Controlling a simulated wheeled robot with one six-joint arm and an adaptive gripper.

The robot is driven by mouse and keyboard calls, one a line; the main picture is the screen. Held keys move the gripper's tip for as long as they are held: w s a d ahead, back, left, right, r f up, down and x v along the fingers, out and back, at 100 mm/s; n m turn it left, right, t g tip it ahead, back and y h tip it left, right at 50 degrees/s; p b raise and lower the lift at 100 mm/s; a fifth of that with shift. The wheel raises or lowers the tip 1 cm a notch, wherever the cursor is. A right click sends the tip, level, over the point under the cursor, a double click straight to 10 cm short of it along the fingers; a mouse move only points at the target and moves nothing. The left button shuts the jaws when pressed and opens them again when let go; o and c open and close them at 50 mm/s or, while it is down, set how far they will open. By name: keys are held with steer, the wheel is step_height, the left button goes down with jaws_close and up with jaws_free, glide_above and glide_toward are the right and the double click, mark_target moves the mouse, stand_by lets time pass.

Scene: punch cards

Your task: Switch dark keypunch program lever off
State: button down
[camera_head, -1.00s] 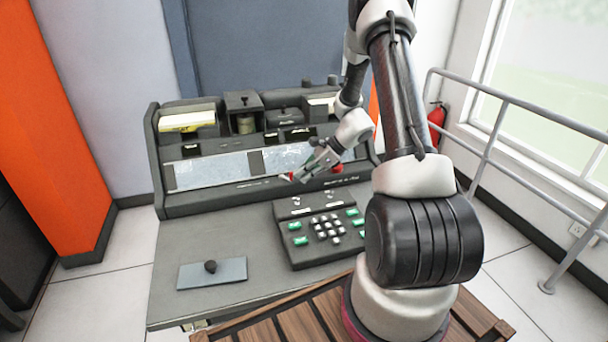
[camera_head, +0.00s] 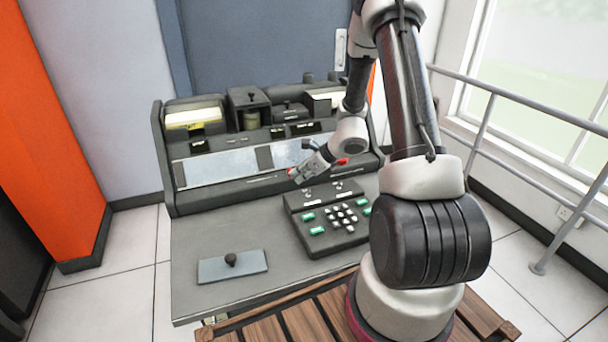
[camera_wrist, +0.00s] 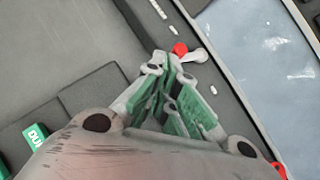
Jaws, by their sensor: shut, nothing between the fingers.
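The dark keypunch (camera_head: 230,192) stands in front of me with a sloped panel at its back. A small lever with a red knob (camera_wrist: 180,48) and a pale metal arm sits on its panel ledge in the wrist view. The knob also shows in the head view (camera_head: 291,172). My gripper (camera_wrist: 172,66) is shut and empty, with its fingertips right beside this red knob. I cannot tell whether they touch it. A second red knob (camera_head: 342,161) is farther right on the ledge, and red shows at the lower right of the wrist view (camera_wrist: 279,169). No lever label is readable.
A keypad block (camera_head: 320,240) with green and pale keys sits on the desk below my gripper. A grey plate with a black knob (camera_head: 231,260) lies at the front left. A metal railing (camera_head: 505,98) runs along the right. The desk's left middle is clear.

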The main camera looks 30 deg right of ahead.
stand_by(0.3)
steer(key=shift+w+d, duration=0.45)
steer(key=shift+w, duration=0.2)
steer(key=v, duration=1.2)
